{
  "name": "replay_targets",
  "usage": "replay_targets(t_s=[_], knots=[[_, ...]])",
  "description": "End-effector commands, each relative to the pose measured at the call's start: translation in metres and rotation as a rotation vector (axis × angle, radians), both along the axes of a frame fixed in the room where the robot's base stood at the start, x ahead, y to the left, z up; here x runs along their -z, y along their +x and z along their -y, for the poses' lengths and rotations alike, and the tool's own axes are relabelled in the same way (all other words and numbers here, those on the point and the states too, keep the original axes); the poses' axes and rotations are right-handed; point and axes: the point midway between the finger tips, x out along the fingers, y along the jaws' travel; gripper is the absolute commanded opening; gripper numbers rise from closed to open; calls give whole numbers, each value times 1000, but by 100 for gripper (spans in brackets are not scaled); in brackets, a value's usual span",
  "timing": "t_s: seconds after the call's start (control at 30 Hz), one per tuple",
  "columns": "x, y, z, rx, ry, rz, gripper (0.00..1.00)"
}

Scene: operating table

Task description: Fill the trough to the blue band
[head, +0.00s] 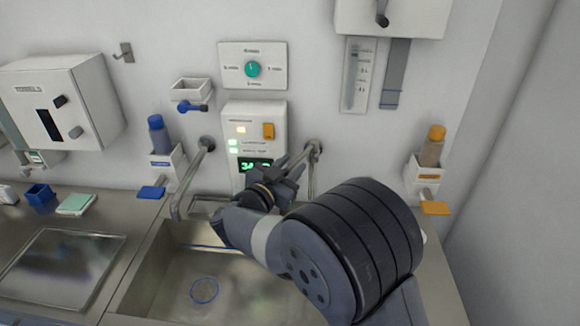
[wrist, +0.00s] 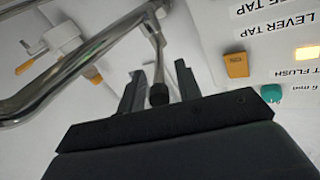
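The steel trough (head: 150,290) is sunk in the counter in the head view; its right part is hidden by my arm. A thin blue band (head: 200,246) runs along its back wall. I see no clear water surface or stream. A blue ring (head: 204,290) shows at its bottom. A left spout (head: 187,182) and a right pipe (head: 312,160) come out of the wall. My gripper (head: 285,178) is in front of the control panel. In the wrist view, my gripper's fingers (wrist: 160,88) stand apart either side of a dark-tipped lever (wrist: 158,70), with gaps visible.
The control panel (head: 242,112) has an orange switch (head: 268,131), lit lamps and a partly hidden green display. Blue (head: 157,135) and orange-capped (head: 432,146) bottles sit in wall holders. A chrome pipe (wrist: 70,65) crosses close to my gripper in the wrist view.

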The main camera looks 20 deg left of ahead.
Motion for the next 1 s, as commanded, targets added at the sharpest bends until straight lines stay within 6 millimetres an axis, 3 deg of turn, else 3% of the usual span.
replay_targets(t_s=[0.27, 0.7, 1.0], knots=[[2, -6, -2, -2, 0, -2, 33], [2, -85, -14, -4, 1, 0, 33], [0, -107, -17, 0, -1, -1, 33]])
